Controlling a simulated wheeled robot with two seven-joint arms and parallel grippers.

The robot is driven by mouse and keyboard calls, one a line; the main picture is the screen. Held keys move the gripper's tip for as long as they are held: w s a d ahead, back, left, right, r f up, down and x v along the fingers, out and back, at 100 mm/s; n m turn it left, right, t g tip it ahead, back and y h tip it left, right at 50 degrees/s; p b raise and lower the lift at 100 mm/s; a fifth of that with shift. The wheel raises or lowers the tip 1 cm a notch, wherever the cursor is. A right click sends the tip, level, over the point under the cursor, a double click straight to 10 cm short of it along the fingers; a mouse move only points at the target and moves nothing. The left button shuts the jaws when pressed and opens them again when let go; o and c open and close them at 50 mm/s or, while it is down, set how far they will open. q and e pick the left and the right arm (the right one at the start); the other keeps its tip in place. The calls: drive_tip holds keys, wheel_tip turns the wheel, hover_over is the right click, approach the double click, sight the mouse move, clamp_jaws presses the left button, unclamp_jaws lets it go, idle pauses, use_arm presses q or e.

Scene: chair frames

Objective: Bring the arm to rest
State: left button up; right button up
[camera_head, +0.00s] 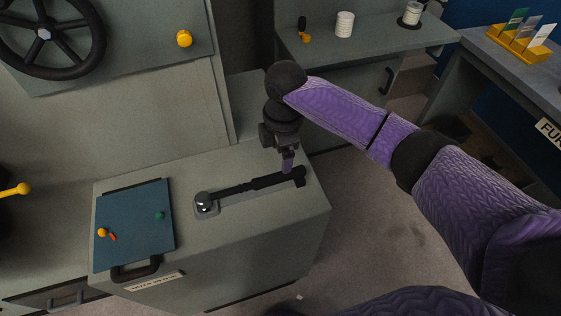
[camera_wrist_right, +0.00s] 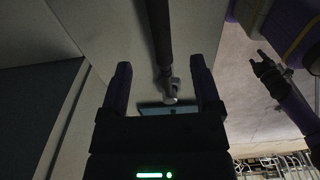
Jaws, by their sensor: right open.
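My right gripper (camera_head: 288,162) points down at the right end of a long black lever (camera_head: 250,187) on a grey cabinet top. In the wrist view the two fingers (camera_wrist_right: 161,68) stand wide apart, and the dark lever bar (camera_wrist_right: 158,35) shows between and beyond them. I see nothing gripped; contact with the lever cannot be told. The lever lies almost flat, its silver pivot (camera_head: 205,201) at the left end. My purple right arm (camera_head: 345,105) reaches in from the right. My left gripper is not in the head view.
A blue panel (camera_head: 135,222) with small coloured knobs and a black handle (camera_head: 135,270) lies left of the lever. A handwheel (camera_head: 43,34) stands upper left. A rear counter (camera_head: 372,43) holds a white cup (camera_head: 344,24). Open floor (camera_head: 375,240) lies right of the cabinet.

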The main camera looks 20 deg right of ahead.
drive_tip(key=shift+r, duration=0.95)
